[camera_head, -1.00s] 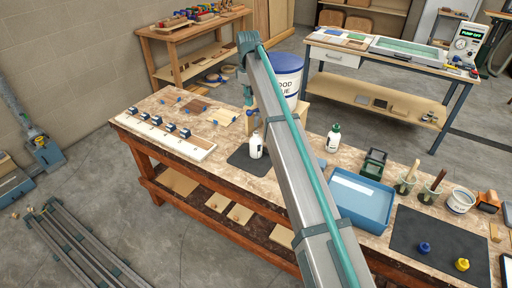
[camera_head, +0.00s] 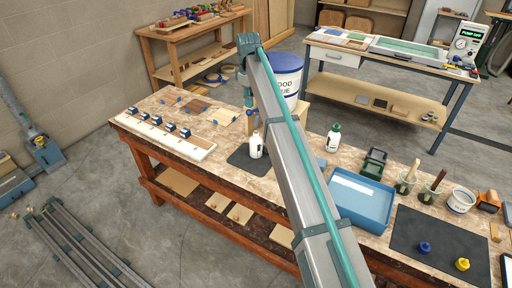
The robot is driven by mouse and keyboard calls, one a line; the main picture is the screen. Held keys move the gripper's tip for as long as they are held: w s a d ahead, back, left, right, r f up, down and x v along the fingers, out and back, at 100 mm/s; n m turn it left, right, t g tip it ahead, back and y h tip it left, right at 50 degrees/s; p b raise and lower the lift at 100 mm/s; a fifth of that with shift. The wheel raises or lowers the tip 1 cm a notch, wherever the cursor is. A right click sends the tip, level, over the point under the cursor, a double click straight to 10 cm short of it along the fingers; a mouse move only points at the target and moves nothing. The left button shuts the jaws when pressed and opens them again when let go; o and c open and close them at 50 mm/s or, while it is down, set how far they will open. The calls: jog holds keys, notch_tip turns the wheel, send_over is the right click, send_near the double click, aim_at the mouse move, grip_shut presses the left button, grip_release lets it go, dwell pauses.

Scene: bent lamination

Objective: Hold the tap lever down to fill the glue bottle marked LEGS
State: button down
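A white bottle (camera_head: 256,146) stands upright on a dark mat (camera_head: 240,160) near the middle of the workbench. Its label is too small to read. A large white tub (camera_head: 288,72) with a blue lid and partly hidden wood-glue lettering stands behind it on a wooden stand (camera_head: 301,112). My gripper (camera_head: 248,99) points down from the arm's far end, left of the tub and above the bottle. Its fingers are too small to judge. The tap and lever are not clearly distinguishable from it, so I cannot tell whether it touches the lever.
A second white bottle with a green top (camera_head: 333,138) stands right of my arm. A blue tray (camera_head: 361,198), brush pots and a black mat (camera_head: 440,240) fill the bench's right side. A clamped board (camera_head: 165,136) and wood pieces lie at left. My arm crosses the middle.

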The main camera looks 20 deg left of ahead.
aim_at(249, 110)
jog(key=shift+f+b, duration=0.45)
jog(key=shift+f, duration=1.7)
dwell(2.8)
notch_tip(249, 110, up, 8)
jog(key=p, duration=0.4)
jog(key=shift+r, duration=0.1)
